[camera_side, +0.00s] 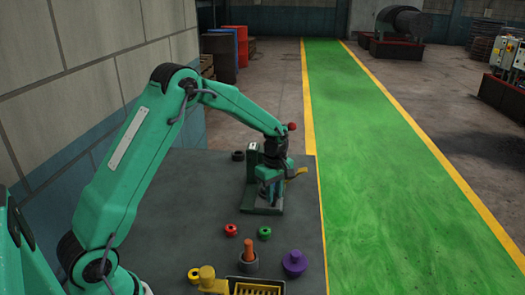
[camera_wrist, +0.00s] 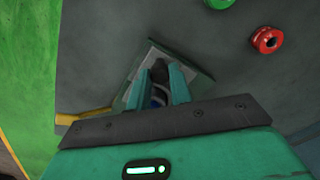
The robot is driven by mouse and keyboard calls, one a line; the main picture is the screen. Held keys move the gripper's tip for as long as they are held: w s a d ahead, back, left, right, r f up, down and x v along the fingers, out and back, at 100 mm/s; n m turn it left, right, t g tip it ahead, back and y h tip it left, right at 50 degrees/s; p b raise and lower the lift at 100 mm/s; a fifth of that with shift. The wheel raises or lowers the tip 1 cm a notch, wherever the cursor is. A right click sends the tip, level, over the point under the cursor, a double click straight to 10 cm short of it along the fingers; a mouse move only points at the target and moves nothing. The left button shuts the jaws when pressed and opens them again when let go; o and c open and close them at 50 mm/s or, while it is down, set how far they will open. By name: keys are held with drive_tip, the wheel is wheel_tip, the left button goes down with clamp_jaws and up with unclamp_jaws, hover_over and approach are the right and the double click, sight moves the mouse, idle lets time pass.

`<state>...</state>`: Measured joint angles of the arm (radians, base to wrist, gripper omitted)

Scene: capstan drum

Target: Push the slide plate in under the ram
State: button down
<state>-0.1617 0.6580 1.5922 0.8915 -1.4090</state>
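My gripper (camera_side: 268,192) points down at a small press-like device (camera_side: 252,157) on the grey table. The device has an upright grey-green body with a white label and a flat base (camera_side: 262,209). In the wrist view my gripper (camera_wrist: 161,76) has its two teal fingers apart, with a dark knob-like part (camera_wrist: 159,69) between or just beyond them. Whether the fingers touch it I cannot tell. A pale flat plate (camera_wrist: 136,62) shows beside the fingers, perhaps the slide plate. The ram and its gap are hidden behind my gripper. A yellow handle (camera_side: 297,171) sticks out to the right.
Toward the camera stand a red ring (camera_side: 231,230), a green ring (camera_side: 265,233), an orange peg in a grey cup (camera_side: 249,252), a purple knob (camera_side: 294,263) and a yellow slotted tray (camera_side: 258,289). A dark ring (camera_side: 238,155) lies behind the device. The table's right edge is close.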

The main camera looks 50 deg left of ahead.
drive_tip(key=shift+w+a+r, duration=0.1)
drive_tip(key=shift+w+a, duration=1.55)
drive_tip(key=shift+w, duration=0.05)
drive_tip(key=c, duration=1.3)
unclamp_jaws()
drive_tip(key=shift+o, duration=0.2)
wheel_tip(320, 180, up, 8)
